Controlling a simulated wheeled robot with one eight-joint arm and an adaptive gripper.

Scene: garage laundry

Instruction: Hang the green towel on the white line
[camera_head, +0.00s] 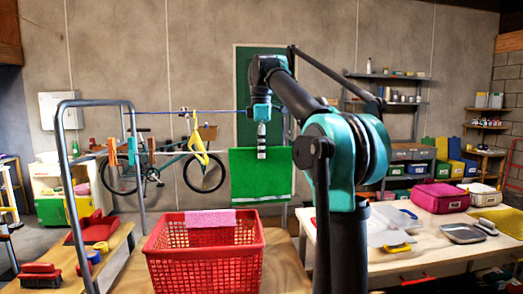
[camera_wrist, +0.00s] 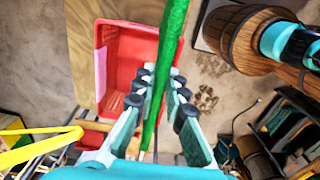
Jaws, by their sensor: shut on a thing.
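The green towel (camera_head: 262,180) hangs flat and spread below my gripper (camera_head: 262,150) in the head view. In the wrist view the towel (camera_wrist: 168,75) is seen edge-on as a narrow green strip between the fingers of my gripper (camera_wrist: 158,98), which is shut on it. A blue line (camera_head: 170,112) runs from the grey metal rack (camera_head: 62,150) toward my gripper, with the towel's top edge lower in the picture. Whether the towel touches any line is hidden.
A red basket (camera_head: 205,255) with a pink cloth (camera_head: 210,219) on its rim stands in front, below the towel. A table with boxes (camera_head: 410,245) is at the right.

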